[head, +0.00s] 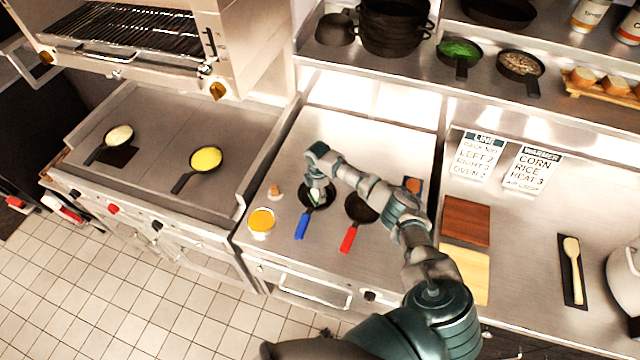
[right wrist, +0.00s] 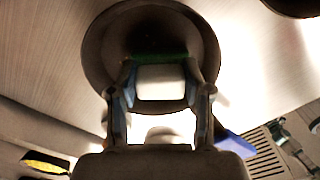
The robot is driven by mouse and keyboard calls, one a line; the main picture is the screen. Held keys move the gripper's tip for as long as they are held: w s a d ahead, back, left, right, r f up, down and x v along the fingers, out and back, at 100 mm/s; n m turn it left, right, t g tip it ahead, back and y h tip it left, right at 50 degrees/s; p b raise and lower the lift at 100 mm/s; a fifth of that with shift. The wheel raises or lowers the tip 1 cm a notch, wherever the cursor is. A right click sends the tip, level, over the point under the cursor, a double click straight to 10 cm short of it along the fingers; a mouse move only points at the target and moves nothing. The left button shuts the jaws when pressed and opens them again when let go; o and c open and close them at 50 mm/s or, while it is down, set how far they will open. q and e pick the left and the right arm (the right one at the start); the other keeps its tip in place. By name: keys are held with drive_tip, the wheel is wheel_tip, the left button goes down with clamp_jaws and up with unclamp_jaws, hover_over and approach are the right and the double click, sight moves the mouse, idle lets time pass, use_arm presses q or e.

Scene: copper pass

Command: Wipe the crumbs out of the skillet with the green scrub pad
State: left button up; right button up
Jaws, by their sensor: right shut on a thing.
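A dark skillet (head: 304,201) with a blue handle (head: 302,226) sits on the steel counter. It also shows in the right wrist view (right wrist: 105,45), filling the upper middle. My right gripper (head: 317,193) is down over this skillet. It is shut on the green scrub pad (right wrist: 160,58), whose green edge shows between the fingertips, within the skillet's outline. I cannot tell whether the pad touches the pan floor. No crumbs can be made out; the gripper covers part of the pan. My left gripper is not in view.
A second skillet (head: 361,208) with a red handle stands close to the right, under my forearm. An orange-topped cup (head: 261,222) and a small brown item (head: 275,191) stand to the left. Cutting boards (head: 466,222) lie further right. The counter behind the skillets is mostly clear.

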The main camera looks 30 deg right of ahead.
drive_tip(key=shift+s+a+r, duration=0.1)
drive_tip(key=shift+s+a, duration=0.05)
drive_tip(key=shift+a, duration=0.1)
drive_tip(key=shift+a+f, duration=0.15)
drive_tip(key=shift+f, duration=0.05)
drive_tip(key=shift+w+d+f+b, duration=0.1)
drive_tip(key=shift+w+d+b, duration=0.8)
drive_tip(key=shift+b, duration=0.25)
drive_tip(key=shift+w+d, duration=0.15)
drive_tip(key=shift+d, duration=0.15)
drive_tip(key=shift+w+d+b, duration=0.1)
drive_tip(key=shift+d+b, duration=0.15)
drive_tip(key=shift+b, duration=0.1)
drive_tip(key=shift+r, duration=0.2)
wheel_tip(320, 180, up, 3)
drive_tip(key=p, duration=0.3)
drive_tip(key=shift+r, duration=1.5)
